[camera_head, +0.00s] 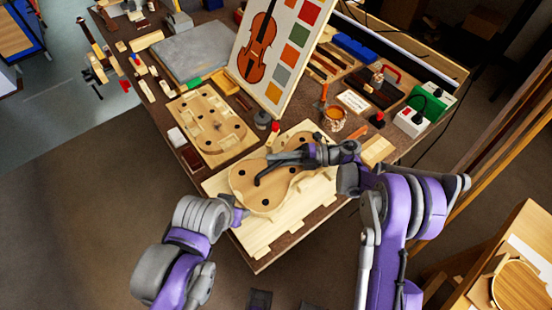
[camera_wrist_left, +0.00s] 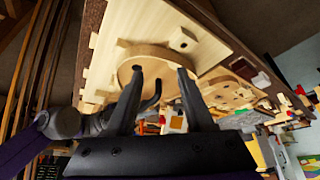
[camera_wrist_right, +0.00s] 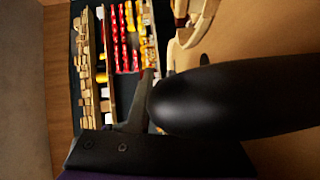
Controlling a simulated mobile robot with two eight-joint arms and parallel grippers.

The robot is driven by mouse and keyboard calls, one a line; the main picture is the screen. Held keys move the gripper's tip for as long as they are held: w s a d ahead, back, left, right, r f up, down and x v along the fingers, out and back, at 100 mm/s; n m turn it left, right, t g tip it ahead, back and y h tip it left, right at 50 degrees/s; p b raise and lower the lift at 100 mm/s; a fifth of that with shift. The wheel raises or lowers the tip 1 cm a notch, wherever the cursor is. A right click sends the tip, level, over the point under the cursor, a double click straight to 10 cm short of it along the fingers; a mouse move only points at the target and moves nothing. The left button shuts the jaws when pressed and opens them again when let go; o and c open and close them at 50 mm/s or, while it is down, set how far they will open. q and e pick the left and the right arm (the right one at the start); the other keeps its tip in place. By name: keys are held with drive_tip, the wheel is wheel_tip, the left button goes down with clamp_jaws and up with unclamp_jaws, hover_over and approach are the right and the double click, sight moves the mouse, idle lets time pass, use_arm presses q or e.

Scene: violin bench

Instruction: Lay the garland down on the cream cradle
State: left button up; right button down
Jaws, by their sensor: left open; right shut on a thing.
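The garland (camera_head: 281,190), a pale violin-shaped wooden piece with several dark holes, is over the cream cradle (camera_head: 262,240) at the bench's front edge. I cannot tell whether it touches the cradle or hangs just above it. My right gripper (camera_head: 266,169) reaches across the garland from the right and is shut on it; the grip point is partly hidden. My left gripper (camera_head: 240,213) is at the garland's near left edge. In the left wrist view its two fingers (camera_wrist_left: 160,76) stand apart in front of the garland (camera_wrist_left: 133,67) and the cradle (camera_wrist_left: 110,30).
A second violin-shaped wooden form (camera_head: 205,120) lies left of the cradle. A picture board with a violin (camera_head: 290,45) stands behind. A brush pot (camera_head: 334,118), a white-and-green box (camera_head: 428,105) and a grey slab (camera_head: 195,50) are farther back. The floor at front left is clear.

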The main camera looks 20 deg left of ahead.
drive_tip(key=shift+f+b, duration=0.15)
drive_tip(key=shift+b, duration=0.15)
idle(0.7)
drive_tip(key=c, duration=0.7)
unclamp_jaws()
drive_tip(key=b+v, duration=0.1)
drive_tip(key=v, duration=0.9)
drive_tip(key=shift+d, duration=0.45)
